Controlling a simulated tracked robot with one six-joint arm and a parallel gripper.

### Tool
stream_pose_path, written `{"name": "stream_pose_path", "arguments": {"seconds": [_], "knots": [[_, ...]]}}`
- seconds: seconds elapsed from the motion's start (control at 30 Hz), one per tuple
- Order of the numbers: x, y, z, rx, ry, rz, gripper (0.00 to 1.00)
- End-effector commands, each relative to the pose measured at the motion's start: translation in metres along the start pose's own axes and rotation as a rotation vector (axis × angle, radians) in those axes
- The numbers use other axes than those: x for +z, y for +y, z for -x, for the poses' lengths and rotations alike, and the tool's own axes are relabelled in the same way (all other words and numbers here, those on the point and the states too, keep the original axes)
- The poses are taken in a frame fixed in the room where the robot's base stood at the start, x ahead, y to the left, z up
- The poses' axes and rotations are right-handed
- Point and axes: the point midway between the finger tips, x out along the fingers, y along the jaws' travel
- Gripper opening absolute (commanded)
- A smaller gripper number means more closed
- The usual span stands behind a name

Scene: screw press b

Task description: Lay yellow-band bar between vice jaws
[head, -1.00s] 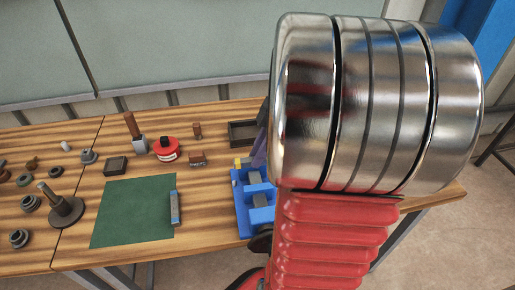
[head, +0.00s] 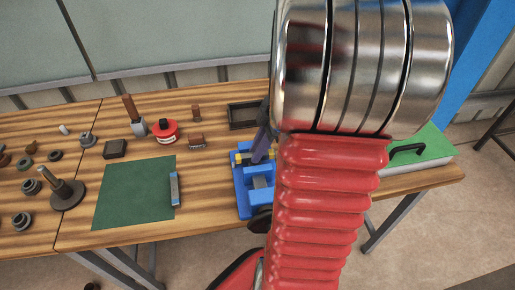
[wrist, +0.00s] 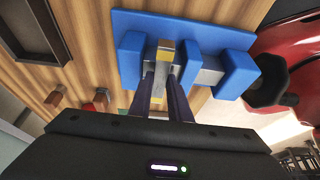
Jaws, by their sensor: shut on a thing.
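The yellow-band bar (wrist: 165,46) is grey with yellow at its far end and is held between my gripper's two dark fingers (wrist: 163,78). In the wrist view it is over the blue vice (wrist: 190,28), between the left blue jaw (wrist: 132,57) and the middle blue block (wrist: 191,70). I cannot tell whether it touches the vice bed. In the head view, my gripper (head: 262,148) is at the back of the vice (head: 242,203), and yellow of the bar (head: 241,158) shows beside it. My red arm hides the vice's right side.
A green mat (head: 128,200) left of the vice bears a blue-topped grey bar (head: 174,188). A dark open tray (head: 243,116) stands behind the vice. A red round tin (head: 164,130) and small blocks stand behind the mat.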

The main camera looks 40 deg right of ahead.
Motion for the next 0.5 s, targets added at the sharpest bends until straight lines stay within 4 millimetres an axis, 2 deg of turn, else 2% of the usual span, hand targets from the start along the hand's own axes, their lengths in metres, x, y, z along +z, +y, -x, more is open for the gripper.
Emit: {"name": "stream_pose_path", "arguments": {"seconds": [0.03,0.33,0.5], "knots": [[-0.0002,0.0003,0.0005,0.001,0.000,0.000,0.18],[-0.0009,0.0000,0.0001,0.000,0.000,0.001,0.39],[-0.0004,-0.0001,0.0004,0.000,0.000,0.000,0.39]]}}
